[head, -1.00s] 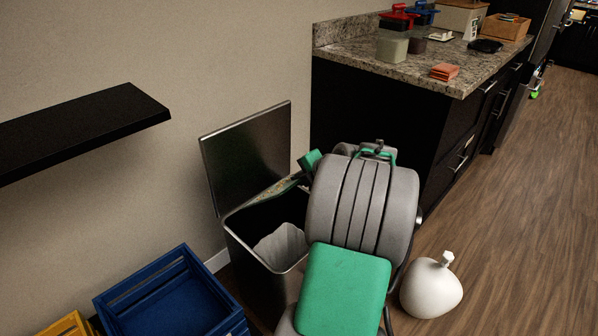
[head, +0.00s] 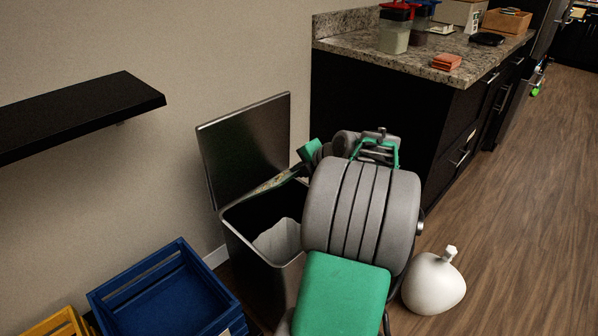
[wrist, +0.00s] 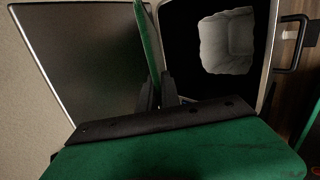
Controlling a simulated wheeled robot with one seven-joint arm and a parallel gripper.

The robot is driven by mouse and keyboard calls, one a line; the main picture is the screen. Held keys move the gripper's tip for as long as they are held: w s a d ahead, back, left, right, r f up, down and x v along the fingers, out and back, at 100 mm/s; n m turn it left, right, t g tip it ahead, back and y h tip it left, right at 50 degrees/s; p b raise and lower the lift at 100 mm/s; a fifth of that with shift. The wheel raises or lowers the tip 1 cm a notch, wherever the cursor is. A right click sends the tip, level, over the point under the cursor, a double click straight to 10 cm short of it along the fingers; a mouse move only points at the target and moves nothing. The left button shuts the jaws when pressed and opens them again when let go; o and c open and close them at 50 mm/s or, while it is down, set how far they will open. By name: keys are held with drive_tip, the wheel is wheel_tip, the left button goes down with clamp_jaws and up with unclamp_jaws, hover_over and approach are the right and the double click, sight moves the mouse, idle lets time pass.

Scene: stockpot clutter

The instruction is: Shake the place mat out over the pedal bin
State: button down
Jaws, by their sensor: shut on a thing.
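The pedal bin (head: 258,268) stands against the wall with its metal lid (head: 247,145) swung up. A crumpled pale grey-white thing (head: 280,240) shows inside; it also shows in the wrist view (wrist: 227,42). The place mat (head: 275,183) is a thin, speckled strip seen nearly edge-on, slanting over the rear of the bin's opening. In the wrist view the mat (wrist: 148,45) is a narrow green band between lid and opening. My gripper (wrist: 160,92) is shut on its near edge. In the head view my arm hides part of the bin's right side.
A blue crate (head: 165,290) and a yellow crate (head: 62,325) stand at the lower left. A black shelf (head: 80,115) juts from the wall. A granite counter (head: 400,60) holds jars and boxes. A white, round, narrow-necked thing (head: 433,285) sits on the floor right of my arm.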

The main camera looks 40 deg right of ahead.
drive_tip(key=shift+r+p, duration=1.8)
drive_tip(key=shift+r, duration=1.25)
wheel_tip(320, 180, down, 7)
drive_tip(key=b, duration=0.7)
wheel_tip(320, 180, up, 7)
drive_tip(key=p, duration=0.3)
wheel_tip(320, 180, down, 7)
drive_tip(key=b, duration=0.7)
drive_tip(key=shift+r, duration=0.35)
drive_tip(key=shift+r, duration=0.1)
wheel_tip(320, 180, up, 6)
drive_tip(key=p, duration=0.3)
drive_tip(key=shift+p, duration=0.4)
wheel_tip(320, 180, down, 7)
drive_tip(key=b, duration=0.7)
drive_tip(key=shift+r, duration=0.15)
drive_tip(key=shift+r+p, duration=0.25)
drive_tip(key=shift+p, duration=0.1)
